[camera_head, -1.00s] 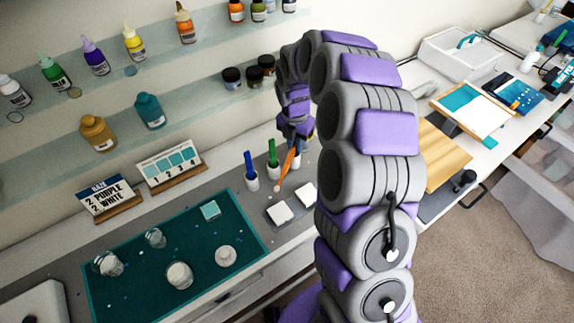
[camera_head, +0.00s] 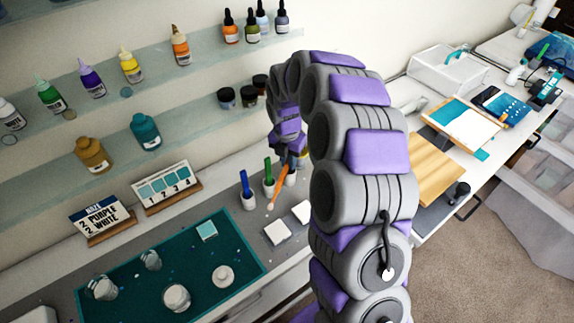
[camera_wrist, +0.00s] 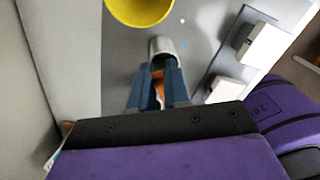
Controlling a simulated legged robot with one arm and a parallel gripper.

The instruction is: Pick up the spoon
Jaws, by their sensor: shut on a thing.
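The orange spoon (camera_head: 279,187) slants down and left from my gripper (camera_head: 291,160) in the head view, its lower end in front of the tool cups. In the wrist view, a bit of the orange spoon (camera_wrist: 159,89) shows between the two blue-grey fingers of my gripper (camera_wrist: 158,74), which is shut on it. A grey-white cup (camera_wrist: 162,46) lies just beyond the fingertips. I cannot tell whether the spoon touches anything below.
White cups hold a blue tool (camera_head: 246,183) and a green tool (camera_head: 268,171). White square blocks (camera_head: 277,232) lie to the front right. A teal mat (camera_head: 130,292) bears several clear and white cups. A yellow round thing (camera_wrist: 140,8) is near the cup. Shelves with bottles line the wall.

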